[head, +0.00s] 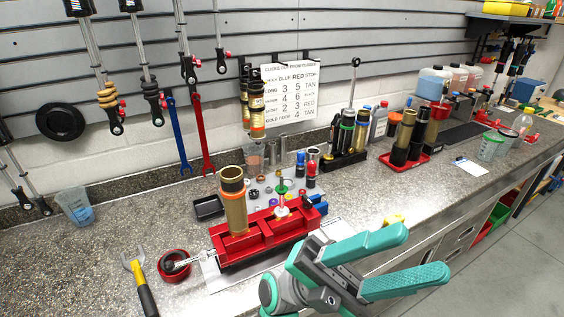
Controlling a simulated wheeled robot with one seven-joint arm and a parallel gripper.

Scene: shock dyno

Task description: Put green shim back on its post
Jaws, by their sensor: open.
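A small green ring-like piece (281,189) shows near the top of a thin upright post (282,200) with a pale washer-like base. It looks to be around the post, but it is too small to tell, and I cannot be sure it is the green shim. The post rises from the right part of a red vise-like block (226,256) on the bench. Several small coloured rings (254,192) lie just behind it. My gripper (428,253) has teal fingers, spread apart and empty, at the bench's front edge, right of and nearer than the red block.
A gold cylinder (235,208) stands in the red block's left part. Bottles and shock bodies stand behind. A cup (491,146) stands right. The left bench (80,265) is mostly clear.

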